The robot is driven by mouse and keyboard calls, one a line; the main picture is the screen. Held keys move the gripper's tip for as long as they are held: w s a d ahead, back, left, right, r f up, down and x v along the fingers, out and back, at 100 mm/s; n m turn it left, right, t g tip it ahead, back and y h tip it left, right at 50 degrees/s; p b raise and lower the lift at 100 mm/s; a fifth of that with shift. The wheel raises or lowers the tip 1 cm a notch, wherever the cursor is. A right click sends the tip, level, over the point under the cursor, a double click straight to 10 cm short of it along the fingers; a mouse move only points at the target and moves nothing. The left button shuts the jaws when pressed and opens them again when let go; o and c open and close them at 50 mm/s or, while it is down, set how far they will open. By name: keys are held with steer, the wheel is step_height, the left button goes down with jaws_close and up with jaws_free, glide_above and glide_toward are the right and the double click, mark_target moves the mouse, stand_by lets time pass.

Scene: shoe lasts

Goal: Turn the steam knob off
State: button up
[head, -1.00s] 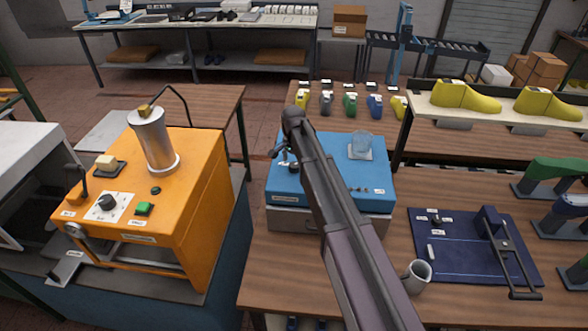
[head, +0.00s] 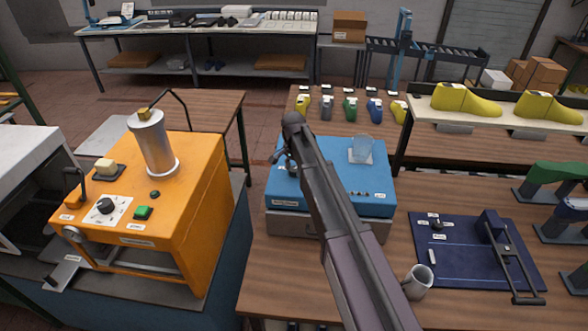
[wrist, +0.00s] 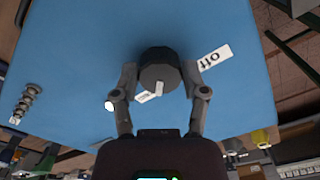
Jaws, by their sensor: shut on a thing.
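The steam knob (wrist: 158,60) is a dark round knob on the blue top of a machine, seen in the wrist view. It has a light pointer mark on its near side. My gripper (wrist: 160,76) has one finger on each side of the knob and is shut on it. Another white label by the knob is partly hidden. In the head view my gripper (head: 285,157) is over the left part of the blue machine (head: 335,185), and my arm hides most of the knob area.
A pale translucent thing (head: 361,150) stands on the blue machine's right side. An orange machine (head: 205,215) stands to the left. A mug (head: 417,281) and a navy board (head: 460,267) lie to the right on the wooden table.

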steer(key=shift+n, duration=0.5)
steer(key=n, duration=0.3)
steer(key=shift+s+d+n, duration=0.1)
steer(key=shift+n, duration=0.2)
steer(key=n, duration=0.4)
steer(key=shift+d, duration=0.1)
steer(key=n, duration=0.5)
steer(key=shift+d, duration=0.1)
steer(key=n, duration=0.4)
steer(key=shift+n, duration=0.3)
steer(key=o, duration=1.2)
steer(key=shift+c, duration=0.2)
steer(key=shift+m, duration=0.5)
